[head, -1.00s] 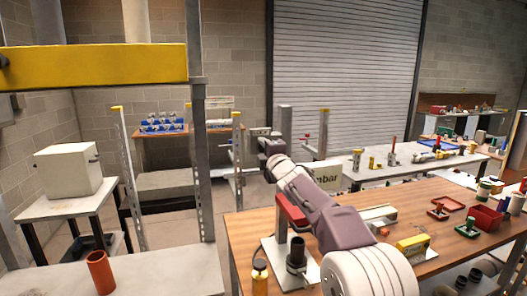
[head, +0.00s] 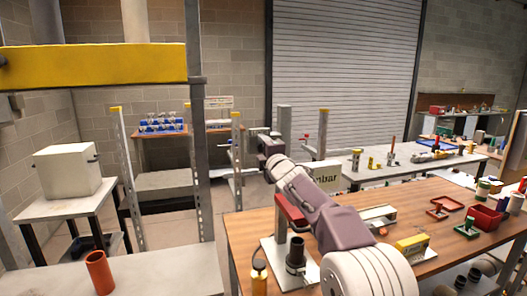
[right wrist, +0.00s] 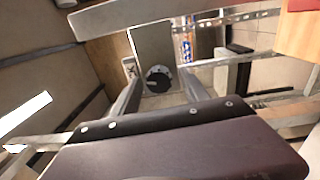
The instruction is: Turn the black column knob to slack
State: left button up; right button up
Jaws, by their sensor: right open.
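The black column knob (right wrist: 158,79) is a round dial with pale marks around it, on the lower end of a grey column plate (right wrist: 151,43) in the right wrist view. My right gripper (right wrist: 163,84) is open, its two fingers reaching toward the plate with the knob framed between them. Nothing is gripped; whether the fingers touch the knob I cannot tell. In the head view my right gripper (head: 262,134) is small and far off, beyond the wooden table, and the knob cannot be made out there. My left gripper is out of view.
A yellow beam (head: 95,67) and grey post (head: 199,150) stand at left. A white box (head: 67,171) sits on a stand.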

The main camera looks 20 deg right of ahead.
jog(key=s+b, duration=0.2)
jog(key=s, duration=0.7)
jog(key=shift+d+f+b, duration=0.2)
jog(key=shift+b, duration=0.15)
